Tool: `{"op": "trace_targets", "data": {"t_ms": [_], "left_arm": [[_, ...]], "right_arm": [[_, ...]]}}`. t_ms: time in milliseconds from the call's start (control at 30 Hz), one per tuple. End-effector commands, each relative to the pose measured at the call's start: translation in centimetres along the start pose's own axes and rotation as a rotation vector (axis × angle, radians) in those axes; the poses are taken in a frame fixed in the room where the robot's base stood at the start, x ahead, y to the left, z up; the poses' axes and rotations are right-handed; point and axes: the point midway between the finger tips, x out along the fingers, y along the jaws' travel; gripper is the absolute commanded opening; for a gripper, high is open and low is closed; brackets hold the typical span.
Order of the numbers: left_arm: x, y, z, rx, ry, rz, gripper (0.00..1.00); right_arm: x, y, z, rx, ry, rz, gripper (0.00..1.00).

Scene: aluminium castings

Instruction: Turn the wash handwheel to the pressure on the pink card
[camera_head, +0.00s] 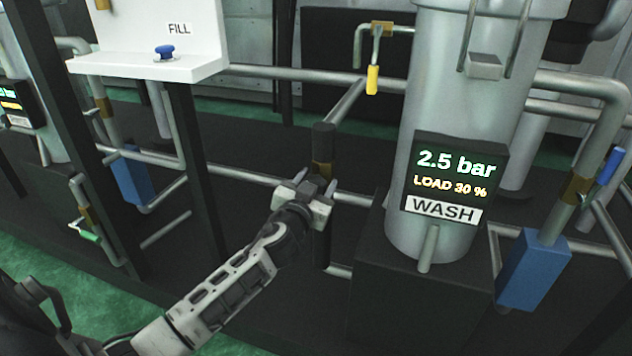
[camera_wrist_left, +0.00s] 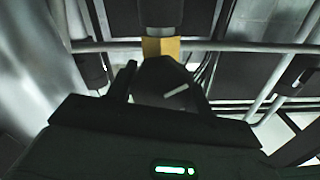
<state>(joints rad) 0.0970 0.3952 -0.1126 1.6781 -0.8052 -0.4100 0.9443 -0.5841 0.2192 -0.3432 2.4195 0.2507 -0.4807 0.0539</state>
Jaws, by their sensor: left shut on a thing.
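The wash handwheel (camera_wrist_left: 172,88) shows in the left wrist view as a dark knob with a pale line mark, below a brass fitting (camera_wrist_left: 160,47). My left gripper (camera_head: 312,190) is shut on it, with one finger on each side. In the head view the gripper mostly hides the wheel, on the pipe left of the wash tank (camera_head: 420,100). The wash display (camera_head: 455,175) on that tank reads 2.5 bar and LOAD 30 %. The WASH label (camera_head: 443,209) is below the reading. No pink card is in view. My right gripper is not in view.
Pipes run behind and beside my left gripper. A brass valve with a yellow handle (camera_head: 372,79) hangs above it. A blue box (camera_head: 533,268) stands right of the tank. A white FILL panel (camera_head: 150,65) with a blue knob (camera_head: 164,52) is at the upper left.

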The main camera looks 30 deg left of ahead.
Motion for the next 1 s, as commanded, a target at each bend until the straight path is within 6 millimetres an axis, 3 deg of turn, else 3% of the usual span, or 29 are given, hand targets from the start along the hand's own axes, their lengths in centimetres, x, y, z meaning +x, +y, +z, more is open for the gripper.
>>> {"op": "trace_targets", "data": {"t_ms": [167,200,267,667,767,1000], "left_arm": [[0.0,0.0,0.1,-0.001,-0.002,0.0,0.28],[0.0,0.0,0.1,-0.002,-0.002,0.0,0.56],[0.0,0.0,0.1,-0.002,-0.001,0.0,0.73],[-0.8,0.0,0.1,-0.003,-0.002,0.001,0.73],[-2.3,0.0,0.1,-0.004,-0.003,0.001,0.73],[-8.0,0.0,0.1,-0.006,-0.006,0.0,0.73]], "right_arm": [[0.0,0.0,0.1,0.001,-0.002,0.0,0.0],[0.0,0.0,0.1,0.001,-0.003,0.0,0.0],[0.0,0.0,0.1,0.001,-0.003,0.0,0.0],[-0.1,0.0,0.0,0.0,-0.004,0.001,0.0],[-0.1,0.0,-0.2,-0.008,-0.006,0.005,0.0],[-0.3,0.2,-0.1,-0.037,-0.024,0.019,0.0]]}}
